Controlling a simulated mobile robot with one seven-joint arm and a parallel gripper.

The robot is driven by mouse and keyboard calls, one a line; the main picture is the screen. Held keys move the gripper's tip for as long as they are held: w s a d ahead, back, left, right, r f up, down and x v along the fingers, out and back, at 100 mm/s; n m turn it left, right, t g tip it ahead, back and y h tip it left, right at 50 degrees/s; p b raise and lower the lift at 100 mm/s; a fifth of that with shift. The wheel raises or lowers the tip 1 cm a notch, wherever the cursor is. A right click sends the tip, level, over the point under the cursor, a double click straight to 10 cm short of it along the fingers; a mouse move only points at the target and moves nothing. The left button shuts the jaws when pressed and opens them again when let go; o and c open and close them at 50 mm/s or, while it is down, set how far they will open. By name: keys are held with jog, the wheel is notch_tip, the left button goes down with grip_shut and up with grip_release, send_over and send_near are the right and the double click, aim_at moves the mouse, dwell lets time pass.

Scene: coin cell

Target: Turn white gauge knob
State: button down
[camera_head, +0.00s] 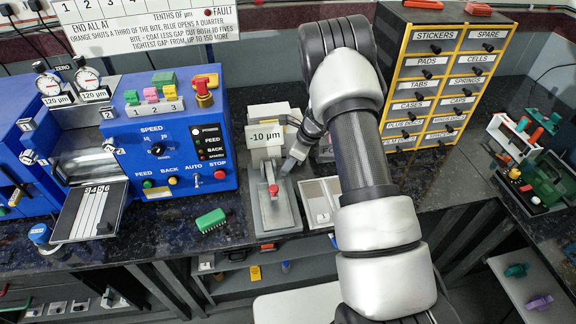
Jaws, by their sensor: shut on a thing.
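A gauge stand (273,208) with a grey plate and a red-tipped part sits at the front middle of the dark bench. Its white sign (264,136) reads -10 µm. My gripper (288,166) points down and left at the right side of this stand, just right of the sign. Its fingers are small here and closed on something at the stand. The white gauge knob is not clearly visible; the fingers and wrist seem to cover it.
A blue machine (176,150) with buttons and two dial gauges stands at the left. A green block (211,220) lies on the bench in front of it. A labelled drawer cabinet (436,75) stands behind my arm. A pale tray (318,205) lies right of the stand.

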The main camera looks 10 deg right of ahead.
jog(key=n, duration=0.1)
jog(key=n+g+b, duration=0.1)
jog(key=shift+w+d+f+n, duration=0.1)
jog(key=shift+w+f+n, duration=0.05)
jog(key=shift+n, duration=0.15)
jog(key=shift+w+n+g+y+b, duration=0.1)
jog(key=shift+n+g+y+b, duration=0.25)
jog(key=shift+n+b, duration=0.65)
jog(key=shift+n, duration=0.3)
jog(key=c, duration=1.6)
grip_release()
jog(key=shift+c, duration=0.2)
jog(key=shift+r, duration=0.25)
jog(key=v, duration=1.7)
jog(key=shift+w+p, duration=0.15)
jog(key=shift+p, duration=0.2)
jog(key=shift+d+r, duration=0.1)
